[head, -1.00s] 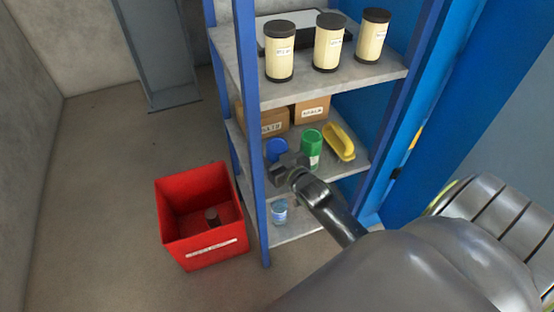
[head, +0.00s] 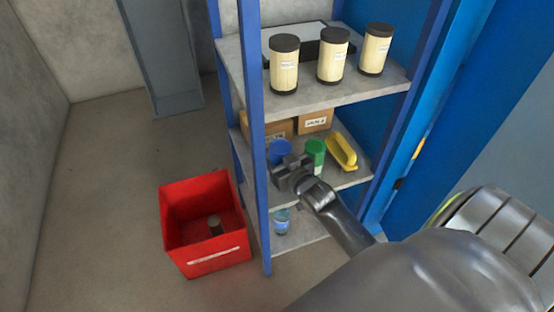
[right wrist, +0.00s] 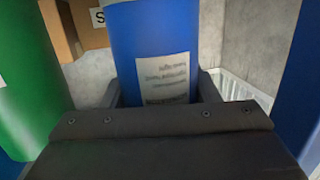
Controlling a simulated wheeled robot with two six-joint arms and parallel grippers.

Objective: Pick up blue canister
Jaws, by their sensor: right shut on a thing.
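The blue canister (head: 280,150) stands on the middle shelf near the left post, partly hidden behind my right gripper (head: 281,172). In the right wrist view the blue canister (right wrist: 155,45) is upright, with a white label facing the camera. My right gripper (right wrist: 157,90) has a finger on each side of it and is shut on it. Whether its base touches the shelf is hidden. My left gripper is not in view.
A green canister (head: 315,153) and a yellow handled object (head: 342,152) are close on the right. Cardboard boxes (head: 314,120) are behind. The blue post (head: 256,190) is close on the left. A red bin (head: 205,262) stands on the floor; cream canisters (head: 332,58) fill the top shelf.

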